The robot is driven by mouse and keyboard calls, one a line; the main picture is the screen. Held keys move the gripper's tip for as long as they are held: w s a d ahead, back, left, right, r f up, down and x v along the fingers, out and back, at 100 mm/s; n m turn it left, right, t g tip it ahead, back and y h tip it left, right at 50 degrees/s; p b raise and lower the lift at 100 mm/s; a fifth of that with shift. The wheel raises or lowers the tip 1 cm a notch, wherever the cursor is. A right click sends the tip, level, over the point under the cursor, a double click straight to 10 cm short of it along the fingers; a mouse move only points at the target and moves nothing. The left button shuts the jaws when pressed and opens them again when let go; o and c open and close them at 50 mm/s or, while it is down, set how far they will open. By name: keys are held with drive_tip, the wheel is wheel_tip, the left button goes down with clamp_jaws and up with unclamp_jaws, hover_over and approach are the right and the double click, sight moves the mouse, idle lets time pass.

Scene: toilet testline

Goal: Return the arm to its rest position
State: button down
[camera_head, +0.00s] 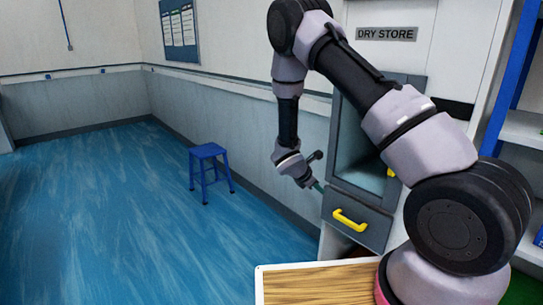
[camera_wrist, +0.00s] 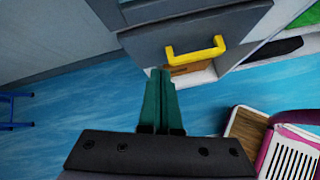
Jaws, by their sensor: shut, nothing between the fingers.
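My arm reaches from the lower right of the head view up and over, then down in front of the cabinet (camera_head: 375,183) marked "DRY STORE". My gripper (camera_head: 319,187) hangs at the cabinet's left side, close to the grey drawer front in that view. In the wrist view my gripper (camera_wrist: 160,72) shows two green fingers side by side, shut with nothing between them. The drawer's yellow handle (camera_head: 350,220) is below and right of the fingertips in the head view. The handle (camera_wrist: 195,50) shows beyond the fingertips in the wrist view, apart from them.
A blue stool (camera_head: 209,152) stands on the open blue floor (camera_head: 110,210) to the left. A wooden-topped surface (camera_head: 318,284) is at the bottom near my arm's base. Blue-framed shelving (camera_head: 510,75) stands at the right. A notice board (camera_head: 179,31) hangs on the back wall.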

drive_tip(key=s+d+r+m+g+y, duration=0.1)
drive_tip(key=s+d+r+m, duration=0.15)
drive_tip(key=r+m, duration=0.45)
drive_tip(key=s+d+r+m+y, duration=0.15)
drive_tip(key=s+r, duration=0.25)
drive_tip(key=r, duration=0.7)
drive_tip(key=s+d+r+m+g, duration=0.1)
drive_tip(key=s+d+r+m, duration=0.15)
drive_tip(key=r+m, duration=0.45)
drive_tip(key=s+a+r+m+t+y, duration=0.1)
drive_tip(key=s+a+r+m+y, duration=0.1)
drive_tip(key=s+r, duration=0.4)
drive_tip(key=s+a+r+m+t+y, duration=0.2)
drive_tip(key=s+r+m, duration=0.2)
drive_tip(key=s+r, duration=0.2)
drive_tip(key=s+a+r+m+t+y, duration=0.1)
drive_tip(key=s+r+m+y, duration=0.2)
drive_tip(key=s+r, duration=0.3)
drive_tip(key=shift+s+a+r+m, duration=0.2)
drive_tip(key=shift+s+a+m, duration=0.25)
drive_tip(key=shift+s, duration=0.4)
drive_tip(key=shift+d+t, duration=0.1)
drive_tip(key=shift+t, duration=0.2)
